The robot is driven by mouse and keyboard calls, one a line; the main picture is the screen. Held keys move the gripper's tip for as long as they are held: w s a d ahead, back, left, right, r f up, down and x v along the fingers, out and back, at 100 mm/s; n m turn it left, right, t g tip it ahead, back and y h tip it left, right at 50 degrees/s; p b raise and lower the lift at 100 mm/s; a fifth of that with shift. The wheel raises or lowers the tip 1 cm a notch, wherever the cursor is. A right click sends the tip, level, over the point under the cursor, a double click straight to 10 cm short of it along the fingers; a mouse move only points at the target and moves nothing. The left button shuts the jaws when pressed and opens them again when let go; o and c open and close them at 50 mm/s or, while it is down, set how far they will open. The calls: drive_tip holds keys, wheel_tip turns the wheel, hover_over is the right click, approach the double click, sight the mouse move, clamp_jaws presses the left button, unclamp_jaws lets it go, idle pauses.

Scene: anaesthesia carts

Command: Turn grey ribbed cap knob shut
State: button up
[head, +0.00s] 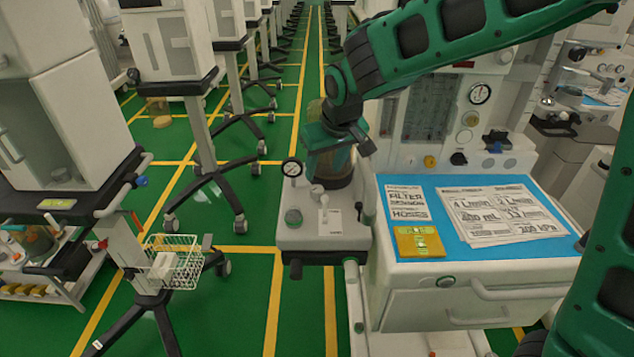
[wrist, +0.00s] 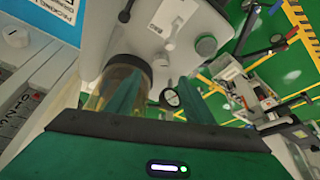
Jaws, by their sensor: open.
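I cannot tell for sure which is the grey ribbed cap knob. My gripper (head: 335,143) is open, above the block's back, in front of or around an amber jar (head: 338,178); contact is unclear. The jar (wrist: 128,66) shows beside a green finger in the wrist view.
A small gauge (head: 291,168) stands left of the jar. To the right is a blue mat (head: 450,184) with printed sheets and a yellow plate (head: 420,242). A wire basket (head: 174,262) hangs on a cart at left. Green floor between the carts is free.

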sight(317, 189)
drive_tip(key=x, duration=1)
drive_tip(key=c, duration=1)
